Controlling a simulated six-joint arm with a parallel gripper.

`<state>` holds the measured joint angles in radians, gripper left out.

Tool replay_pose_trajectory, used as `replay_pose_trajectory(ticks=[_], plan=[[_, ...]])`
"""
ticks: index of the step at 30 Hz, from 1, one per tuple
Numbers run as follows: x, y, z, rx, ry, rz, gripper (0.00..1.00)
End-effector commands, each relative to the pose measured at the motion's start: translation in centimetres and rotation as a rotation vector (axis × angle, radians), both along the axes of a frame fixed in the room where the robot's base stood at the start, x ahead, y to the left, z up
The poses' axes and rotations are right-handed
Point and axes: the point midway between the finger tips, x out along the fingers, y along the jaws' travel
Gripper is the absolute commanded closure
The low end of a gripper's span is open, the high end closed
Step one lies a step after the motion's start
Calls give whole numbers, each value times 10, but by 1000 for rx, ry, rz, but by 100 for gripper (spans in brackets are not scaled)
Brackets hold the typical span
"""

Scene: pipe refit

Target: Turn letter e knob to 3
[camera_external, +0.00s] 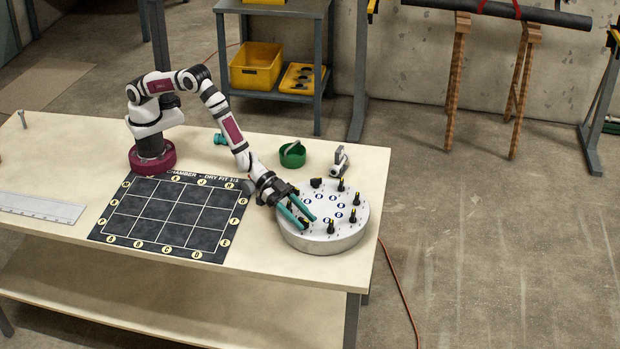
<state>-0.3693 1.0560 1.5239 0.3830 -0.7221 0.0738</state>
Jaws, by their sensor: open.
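A round light-grey dial plate (346,241) lies on the right end of the table. Several black knobs with yellow marks stand in a ring on it, such as one at the front (331,227) and one at the right (353,215). Blue round letter labels sit inside the ring; the letters are too small to read, so I cannot tell which knob is e. My gripper (304,215) has teal fingers and is open. It reaches down over the left part of the plate, with a black knob (304,222) close to its fingertips. I cannot tell whether they touch.
A black grid mat (160,211) with lettered yellow circles lies left of the plate. A green cup (293,155) and a small grey and black fitting (340,160) stand behind the plate. A white ruler (40,207) lies at the far left. The table's right edge is close to the plate.

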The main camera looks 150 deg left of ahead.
Motion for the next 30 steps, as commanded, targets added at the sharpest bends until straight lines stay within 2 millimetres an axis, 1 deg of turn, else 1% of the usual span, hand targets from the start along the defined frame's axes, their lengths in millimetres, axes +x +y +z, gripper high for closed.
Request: replay_pose_trajectory(ticks=[4,10,11,12,14,18,26,30], plan=[[7,2,-3,-1,0,0,55],[7,2,-3,-1,0,0,55],[7,2,-3,-1,0,0,57],[7,2,-3,-1,0,0,64],[7,2,-3,-1,0,0,75],[7,2,-3,-1,0,0,100],[7,2,-3,0,0,0,100],[8,3,-2,2,-5,-50,100]])
